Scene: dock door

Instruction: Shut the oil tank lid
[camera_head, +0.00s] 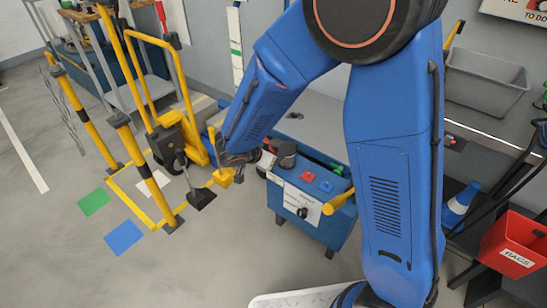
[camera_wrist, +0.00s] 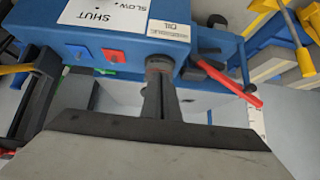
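A dark round part (camera_wrist: 159,64), possibly the lid or filler neck, sits below that label. My gripper (camera_wrist: 162,95) points at it; its dark fingers look closed together, and I cannot tell whether they touch it. In the head view a dark round part (camera_head: 286,152) shows on the tank top, and my fingers are mostly hidden there.
Red and blue buttons (camera_head: 309,176) and a yellow handle (camera_head: 339,201) are on the tank. A red-handled lever (camera_wrist: 230,82) is close right of my fingers in the wrist view. Yellow rails (camera_head: 90,115) stand left; a red rags bin (camera_head: 514,245) is right. Floor at front left is clear.

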